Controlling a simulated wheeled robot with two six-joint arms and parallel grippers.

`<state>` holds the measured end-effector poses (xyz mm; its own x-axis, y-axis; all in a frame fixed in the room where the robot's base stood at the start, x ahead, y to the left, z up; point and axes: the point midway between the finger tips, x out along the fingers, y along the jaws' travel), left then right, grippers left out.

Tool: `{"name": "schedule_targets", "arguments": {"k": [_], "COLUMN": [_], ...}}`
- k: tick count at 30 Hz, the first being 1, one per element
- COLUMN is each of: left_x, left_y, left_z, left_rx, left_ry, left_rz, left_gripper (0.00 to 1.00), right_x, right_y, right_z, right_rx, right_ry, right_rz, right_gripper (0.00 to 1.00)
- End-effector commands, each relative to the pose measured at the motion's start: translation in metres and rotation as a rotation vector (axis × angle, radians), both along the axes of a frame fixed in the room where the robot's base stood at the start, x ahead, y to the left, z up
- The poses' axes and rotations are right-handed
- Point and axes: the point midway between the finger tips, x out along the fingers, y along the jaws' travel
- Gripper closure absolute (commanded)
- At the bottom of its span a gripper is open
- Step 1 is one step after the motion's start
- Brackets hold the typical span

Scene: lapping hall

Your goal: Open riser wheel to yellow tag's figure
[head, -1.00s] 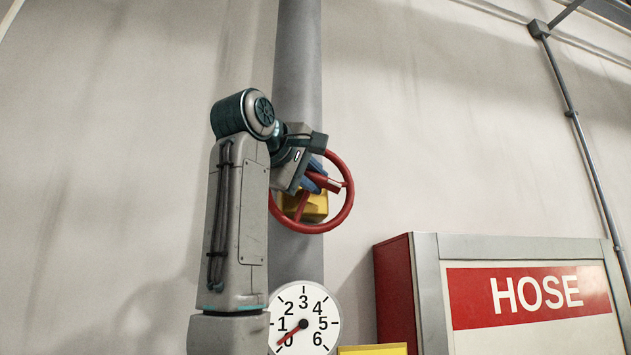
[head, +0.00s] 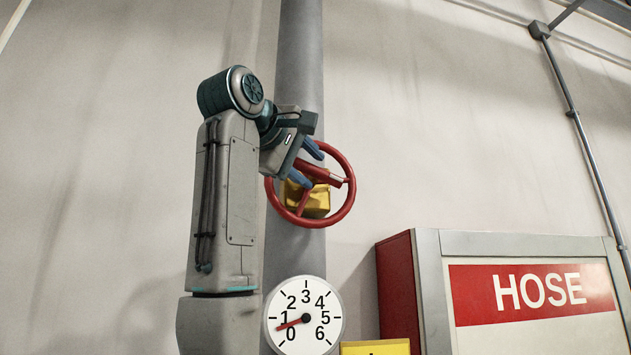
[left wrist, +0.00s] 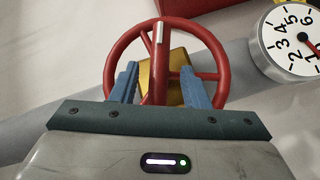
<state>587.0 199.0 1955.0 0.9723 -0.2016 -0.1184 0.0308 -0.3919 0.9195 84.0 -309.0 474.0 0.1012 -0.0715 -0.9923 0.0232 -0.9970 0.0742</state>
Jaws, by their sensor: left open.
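The red riser wheel (head: 351,198) is on the grey pipe, in front of a yellow valve body (head: 318,203). My left gripper (head: 314,168) is open at the wheel. In the left wrist view its blue fingers stand apart on either side of a red spoke with a white mark (left wrist: 158,65), and gaps show beside the spoke. The round white dial (head: 325,337) below reads 0 to 6; its red needle points between 0 and 1. A yellow tag (head: 375,349) is cut off at the bottom edge, its figure not readable. My right gripper is not in view.
A red and grey cabinet marked HOSE (head: 398,290) stands at the lower right. A thin conduit (head: 590,150) runs down the wall on the right. The wall between wheel and conduit is bare. The grey pipe (head: 300,60) runs up behind the wheel.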

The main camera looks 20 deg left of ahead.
Motion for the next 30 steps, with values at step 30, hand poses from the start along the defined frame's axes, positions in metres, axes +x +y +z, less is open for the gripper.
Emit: {"name": "schedule_targets", "arguments": {"k": [30], "left_x": [-0.071], "left_y": [0.015], "left_z": [0.008], "left_rx": [0.000], "left_ry": [0.001], "left_rz": [0.000], "left_gripper": [0.59], "right_x": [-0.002], "right_y": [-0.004], "right_z": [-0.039], "right_rx": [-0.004], "right_ry": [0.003], "right_rz": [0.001], "right_gripper": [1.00]}}
